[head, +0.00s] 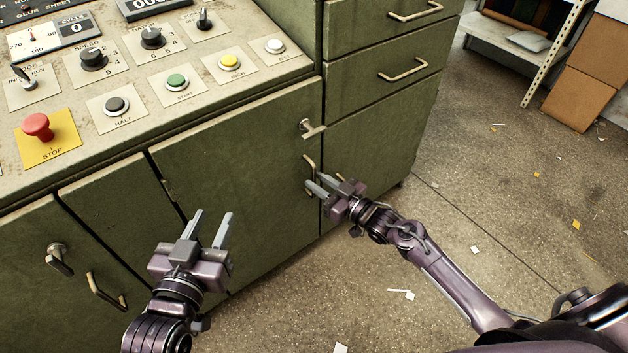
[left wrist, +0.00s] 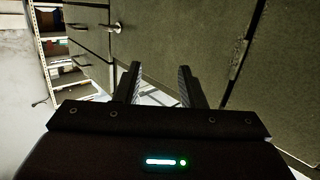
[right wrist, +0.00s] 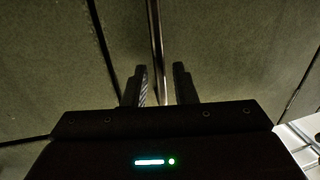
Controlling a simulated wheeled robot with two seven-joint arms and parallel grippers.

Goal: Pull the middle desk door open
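The middle desk door (head: 235,170) is a green panel, shut flush with the desk front. Its bar handle (head: 311,166) stands near its right edge, below a T-shaped latch knob (head: 312,129). My right gripper (head: 318,188) is at the handle's lower part with its fingers apart. In the right wrist view the handle bar (right wrist: 156,40) runs upright between the two fingers; I cannot tell whether either touches it. My left gripper (head: 213,228) is open and empty, in front of the middle door's lower left part. The handle's lower end is partly hidden by the right gripper.
A control panel with a red stop button (head: 38,126) tops the desk. A left door with its own handle (head: 104,292) and drawers with handles (head: 403,70) flank the middle door. A shelf (head: 500,40) and cardboard boxes (head: 590,70) stand behind right. Paper scraps litter the floor.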

